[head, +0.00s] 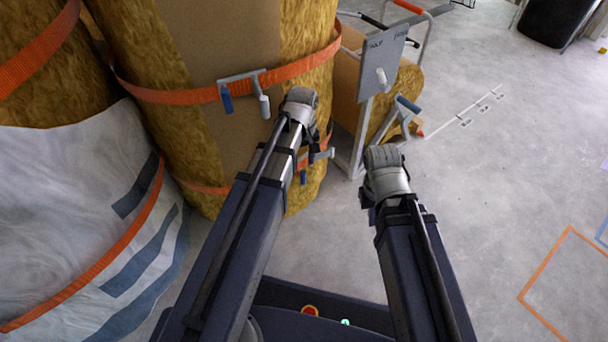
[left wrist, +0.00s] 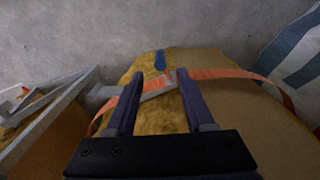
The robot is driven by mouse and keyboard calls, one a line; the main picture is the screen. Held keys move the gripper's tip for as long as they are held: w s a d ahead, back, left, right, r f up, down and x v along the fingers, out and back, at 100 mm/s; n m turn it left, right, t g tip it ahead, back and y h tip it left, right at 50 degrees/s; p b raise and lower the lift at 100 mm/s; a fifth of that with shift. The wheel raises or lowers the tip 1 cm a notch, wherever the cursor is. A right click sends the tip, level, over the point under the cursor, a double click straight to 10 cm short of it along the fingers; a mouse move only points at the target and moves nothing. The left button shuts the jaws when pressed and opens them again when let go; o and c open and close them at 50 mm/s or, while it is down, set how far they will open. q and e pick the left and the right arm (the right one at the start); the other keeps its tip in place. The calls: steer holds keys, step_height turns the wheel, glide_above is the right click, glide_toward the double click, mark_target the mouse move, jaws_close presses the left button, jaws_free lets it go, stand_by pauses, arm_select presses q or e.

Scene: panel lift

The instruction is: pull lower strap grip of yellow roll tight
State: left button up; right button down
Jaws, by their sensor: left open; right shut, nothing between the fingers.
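The yellow roll (head: 200,55) stands upright at the centre left, wrapped with brown paper. Its lower orange strap (head: 205,188) runs around it and partly hides behind my left arm. The lower buckle (head: 321,156) and its blue strap grip (head: 303,177) show just beyond that arm. In the left wrist view, the blue grip (left wrist: 160,62) sticks out past the grey buckle (left wrist: 158,95). My left gripper (left wrist: 158,75) is open, with its fingers either side of the buckle and grip; contact is unclear. My right gripper (head: 387,165) is shut and empty, its fingers mostly hidden by its wrist.
The upper strap (head: 180,96) has a buckle with blue and white grips. A white-wrapped roll (head: 75,190) stands left. The floor (head: 510,190) at right is open.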

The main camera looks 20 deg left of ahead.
mark_target(303, 175)
arm_select(q)
steer(key=shift+f+b, duration=3.35)
steer(key=shift+f, duration=0.25)
jaws_close()
